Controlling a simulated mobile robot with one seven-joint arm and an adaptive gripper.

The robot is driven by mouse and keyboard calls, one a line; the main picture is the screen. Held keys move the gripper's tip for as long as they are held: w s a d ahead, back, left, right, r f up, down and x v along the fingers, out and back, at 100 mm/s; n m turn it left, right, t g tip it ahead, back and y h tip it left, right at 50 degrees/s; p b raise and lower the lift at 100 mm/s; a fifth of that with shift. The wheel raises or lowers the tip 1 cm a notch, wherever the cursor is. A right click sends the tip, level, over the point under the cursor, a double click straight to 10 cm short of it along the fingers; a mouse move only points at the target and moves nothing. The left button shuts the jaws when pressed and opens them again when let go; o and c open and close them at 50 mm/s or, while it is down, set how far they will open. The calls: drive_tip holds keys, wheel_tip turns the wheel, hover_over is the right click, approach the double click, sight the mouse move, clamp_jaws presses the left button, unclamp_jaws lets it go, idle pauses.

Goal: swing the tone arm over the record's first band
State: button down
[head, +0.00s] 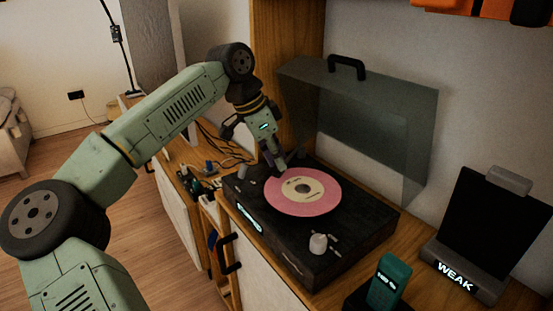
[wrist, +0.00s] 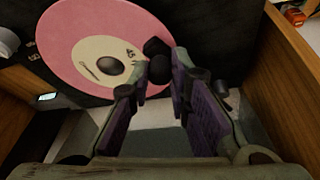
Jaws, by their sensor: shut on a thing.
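The turntable (head: 285,258) is a dark box on the wooden cabinet, with a pink record (head: 292,208) and cream label on it. The record also shows in the wrist view (wrist: 72,25). My gripper (head: 276,164) is low over the record's far left edge. In the wrist view its purple-padded fingers (wrist: 160,78) are closed around a dark rounded piece, seemingly the tone arm (wrist: 157,48), beside the label's edge. The rest of the tone arm is hidden or too dark to make out. I cannot tell its height above the record.
A smoky hinged lid (head: 370,125) stands raised behind the turntable. A pale knob (head: 318,243) is on its front right corner. A teal device (head: 385,283) and a dark stand reading WEAK (head: 492,235) are to the right. Small items and cables crowd the shelf at left.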

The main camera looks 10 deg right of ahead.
idle(0.3)
drive_tip(key=c, duration=1.5)
unclamp_jaws()
drive_tip(key=v, duration=1.2)
